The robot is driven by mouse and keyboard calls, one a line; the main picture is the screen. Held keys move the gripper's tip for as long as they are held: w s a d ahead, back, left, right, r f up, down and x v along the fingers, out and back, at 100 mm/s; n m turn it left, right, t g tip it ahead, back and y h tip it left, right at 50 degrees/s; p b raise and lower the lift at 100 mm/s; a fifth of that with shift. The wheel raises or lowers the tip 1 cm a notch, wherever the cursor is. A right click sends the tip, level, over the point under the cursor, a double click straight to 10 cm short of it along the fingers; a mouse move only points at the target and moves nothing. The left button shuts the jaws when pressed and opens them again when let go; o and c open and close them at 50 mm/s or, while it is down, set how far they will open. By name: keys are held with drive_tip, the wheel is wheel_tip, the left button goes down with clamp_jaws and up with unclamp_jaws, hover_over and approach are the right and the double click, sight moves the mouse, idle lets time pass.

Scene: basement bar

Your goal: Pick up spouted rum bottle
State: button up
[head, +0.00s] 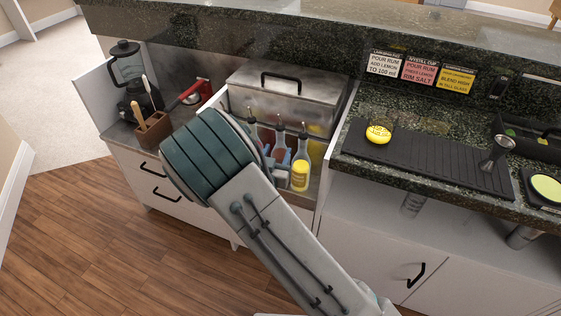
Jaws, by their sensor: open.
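Several spouted bottles stand close together in the well beside the steel bin, in the head view. One has a yellow label (300,176), one is reddish-brown (278,139), and one stands further left (252,127), partly covered by my arm. All have dark pour spouts. Their labels are too small to read, so I cannot tell which is the rum. Small pale and bluish shapes lie low among the bottles; I cannot tell what they are. My arm's large teal joint is in front, just left of the bottles. My gripper cannot be made out.
A lidded steel bin (287,92) stands behind the bottles. A blender (128,75), a brown utensil holder (153,131) and a red-handled tool (193,92) are left. A black mat (432,158) with a yellow-filled dish (378,133) and a metal jigger (497,151) lies on the right counter.

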sight(282, 137)
drive_tip(key=x, duration=0.7)
drive_tip(key=shift+w+a+p, duration=0.1)
drive_tip(key=shift+w+p, duration=0.05)
drive_tip(key=shift+p, duration=0.15)
drive_tip(key=shift+r, duration=0.1)
clamp_jaws()
